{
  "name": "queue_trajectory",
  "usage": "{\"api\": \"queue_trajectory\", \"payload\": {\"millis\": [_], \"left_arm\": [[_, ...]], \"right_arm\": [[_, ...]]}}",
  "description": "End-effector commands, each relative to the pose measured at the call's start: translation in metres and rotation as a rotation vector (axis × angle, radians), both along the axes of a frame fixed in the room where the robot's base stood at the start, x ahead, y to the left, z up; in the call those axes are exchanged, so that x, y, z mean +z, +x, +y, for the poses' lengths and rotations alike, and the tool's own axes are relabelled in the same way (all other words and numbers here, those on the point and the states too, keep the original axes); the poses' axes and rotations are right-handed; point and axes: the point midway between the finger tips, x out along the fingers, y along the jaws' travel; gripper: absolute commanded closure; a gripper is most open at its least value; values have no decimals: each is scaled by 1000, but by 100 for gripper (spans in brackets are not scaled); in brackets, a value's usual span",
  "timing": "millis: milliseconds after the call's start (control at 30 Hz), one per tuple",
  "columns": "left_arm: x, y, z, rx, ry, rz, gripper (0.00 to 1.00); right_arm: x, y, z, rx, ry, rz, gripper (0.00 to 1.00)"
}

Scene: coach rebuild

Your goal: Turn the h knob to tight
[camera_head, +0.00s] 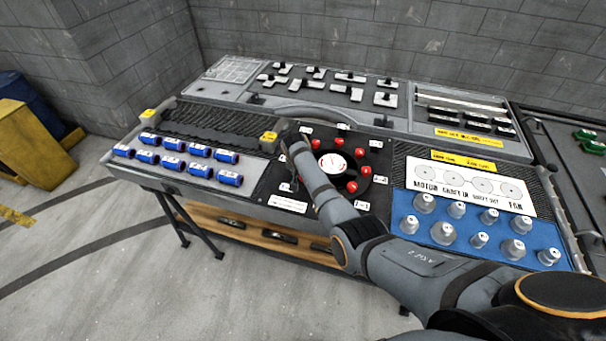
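Small white labels stand beside the knobs. They are too small to read, so I cannot tell which knob is h or where tight is. My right arm comes in from the lower right and crosses the panel's left side, hiding part of it. My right gripper (288,134) is at the panel's upper left, beside a yellow block; its fingers are too small to read. My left gripper is out of view.
A blue board (465,235) with several metal cylinders lies on the right. An open case lid with switches (350,77) is behind. Open floor lies in front.

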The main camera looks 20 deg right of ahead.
Motion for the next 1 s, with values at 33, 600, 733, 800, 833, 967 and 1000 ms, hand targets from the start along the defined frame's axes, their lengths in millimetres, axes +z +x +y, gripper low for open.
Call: {"api": "queue_trajectory", "payload": {"millis": [33,600,733,800,833,967,1000], "left_arm": [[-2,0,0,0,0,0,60],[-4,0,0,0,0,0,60],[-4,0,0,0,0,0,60],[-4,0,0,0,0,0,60],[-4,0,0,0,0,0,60],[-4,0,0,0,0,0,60],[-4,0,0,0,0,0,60]], "right_arm": [[-1,0,0,-17,0,1,99],[0,0,1,-79,1,2,99],[0,0,1,-79,1,2,99],[0,0,1,-79,1,2,58],[0,0,1,-78,1,2,54],[0,0,1,-78,0,1,46],[0,0,1,-78,0,1,46]]}}
